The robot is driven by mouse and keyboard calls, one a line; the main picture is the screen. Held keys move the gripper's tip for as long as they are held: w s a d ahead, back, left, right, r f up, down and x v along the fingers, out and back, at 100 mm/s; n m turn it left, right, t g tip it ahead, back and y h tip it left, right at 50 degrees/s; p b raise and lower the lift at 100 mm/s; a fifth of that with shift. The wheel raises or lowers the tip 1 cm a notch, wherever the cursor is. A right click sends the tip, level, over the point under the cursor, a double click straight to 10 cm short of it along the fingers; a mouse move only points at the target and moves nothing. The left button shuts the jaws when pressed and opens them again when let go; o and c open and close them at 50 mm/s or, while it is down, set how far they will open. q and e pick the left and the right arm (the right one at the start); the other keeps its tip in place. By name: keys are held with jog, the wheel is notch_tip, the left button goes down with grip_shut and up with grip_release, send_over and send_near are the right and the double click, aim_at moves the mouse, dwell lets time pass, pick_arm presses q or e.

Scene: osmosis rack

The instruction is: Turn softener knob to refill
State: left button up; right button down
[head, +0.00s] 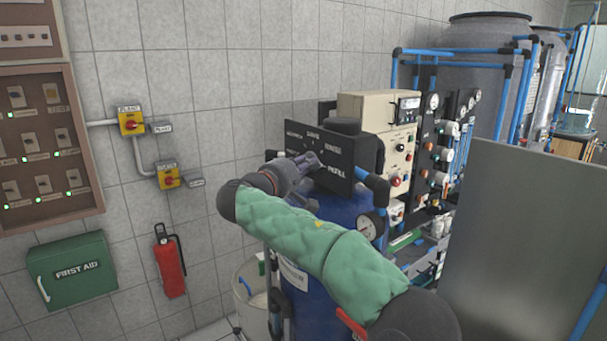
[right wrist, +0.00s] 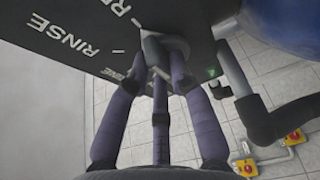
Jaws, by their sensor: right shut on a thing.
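The softener's black control head (head: 340,155) stands on top of a blue tank (head: 335,207), with white position labels on its face, among them RINSE and REFILL. My right gripper (head: 308,162) is at the middle of that face. In the right wrist view my right gripper (right wrist: 162,62) has its purple fingers closed around the dark knob (right wrist: 176,46). My left gripper is not in view.
A beige control box (head: 400,145) with gauges and blue pipes stands behind to the right. A grey panel (head: 525,240) fills the right. A fire extinguisher (head: 170,262) hangs on the left wall.

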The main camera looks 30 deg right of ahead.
jog(key=shift+f, duration=0.15)
dwell(0.3)
jog(key=c, duration=1.1)
grip_release()
jog(key=shift+a, duration=0.1)
jog(key=v, duration=1.1)
jog(key=shift+s+a, duration=0.2)
jog(key=shift+a, duration=0.15)
